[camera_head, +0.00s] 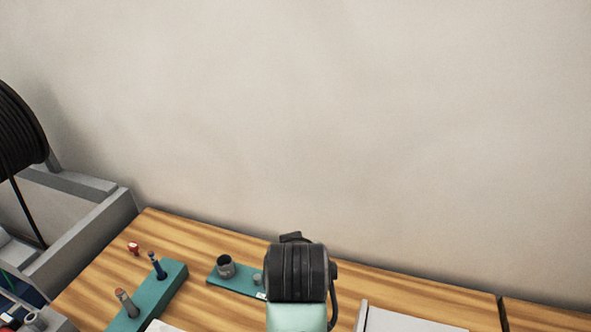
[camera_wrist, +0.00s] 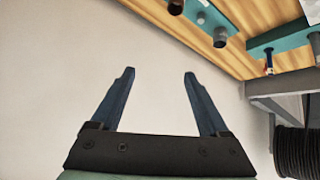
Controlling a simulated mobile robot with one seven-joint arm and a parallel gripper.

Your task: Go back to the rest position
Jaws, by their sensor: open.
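My gripper (camera_wrist: 160,75) is open and empty in the wrist view. Its two dark fingers stand apart with only plain wall between them. In the head view my dark wrist and pale green arm rise at the bottom centre, in front of the wooden table; the fingers cannot be made out there. The table (camera_head: 215,238) runs along the wall, and its edge shows at the top right of the wrist view (camera_wrist: 240,62). The gripper touches nothing that I can see.
A teal block (camera_head: 172,287) with upright tools stands at left. A teal plate (camera_head: 232,283) bears a dark cylinder (camera_head: 226,267). A small red item (camera_head: 133,249) lies behind. A grey tray (camera_head: 410,322) is at right. A black cable reel (camera_head: 18,130) hangs far left. The wall area is clear.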

